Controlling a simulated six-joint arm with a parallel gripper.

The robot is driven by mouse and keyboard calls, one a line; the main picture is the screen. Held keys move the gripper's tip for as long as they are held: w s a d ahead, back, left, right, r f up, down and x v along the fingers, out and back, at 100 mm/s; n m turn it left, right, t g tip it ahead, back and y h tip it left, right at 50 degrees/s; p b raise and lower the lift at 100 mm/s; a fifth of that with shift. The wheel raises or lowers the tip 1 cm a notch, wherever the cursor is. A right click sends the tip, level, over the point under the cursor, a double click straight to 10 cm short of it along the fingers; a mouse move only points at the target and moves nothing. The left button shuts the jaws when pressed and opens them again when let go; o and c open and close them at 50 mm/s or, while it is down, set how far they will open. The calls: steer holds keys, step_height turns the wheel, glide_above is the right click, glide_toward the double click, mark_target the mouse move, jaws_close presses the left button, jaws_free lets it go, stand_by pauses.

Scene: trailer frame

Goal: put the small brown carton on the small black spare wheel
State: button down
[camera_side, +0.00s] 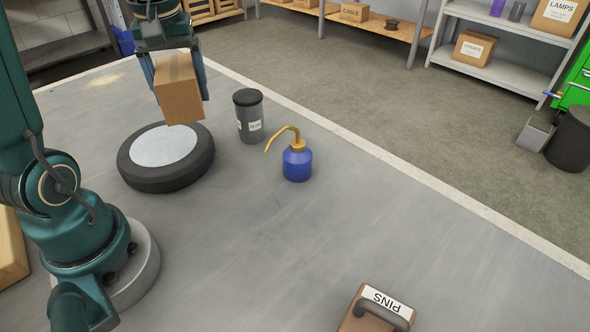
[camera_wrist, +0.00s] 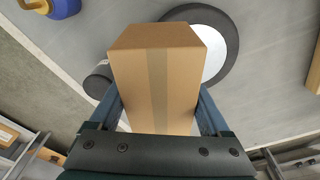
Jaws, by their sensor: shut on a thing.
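The small brown carton (camera_side: 179,92) is held up in the air between the fingers of my gripper (camera_side: 180,82). In the wrist view the carton (camera_wrist: 158,75) fills the space between the two fingers of my gripper (camera_wrist: 160,112). The small black spare wheel (camera_side: 166,178) lies flat on the grey surface, with a pale round centre disc. In the side view the carton appears above the wheel, with a gap between them. In the wrist view the carton hides part of the wheel (camera_wrist: 228,28).
A grey canister with a black lid (camera_side: 249,116) stands right of the wheel. A blue oil can with a yellow spout (camera_side: 297,162) stands further right. A brown case labelled PINS (camera_side: 377,310) is at the front. The surface between them is clear.

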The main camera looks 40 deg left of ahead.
mark_target(162, 142)
steer(key=s+a+f+n, duration=0.1)
steer(key=s+a+n, duration=0.3)
steer(key=a+n, duration=0.15)
steer(key=shift+g, duration=0.4)
steer(key=shift+s+a+f, duration=0.1)
steer(key=shift+a+f, duration=0.1)
steer(key=shift+f, duration=1.2)
steer(key=shift+a+f, duration=0.15)
steer(key=shift+f, duration=1.25)
steer(key=shift+s+a+f, duration=0.1)
steer(key=shift+a+f, duration=0.1)
steer(key=shift+f, duration=1.2)
steer(key=shift+f, duration=0.15)
jaws_free()
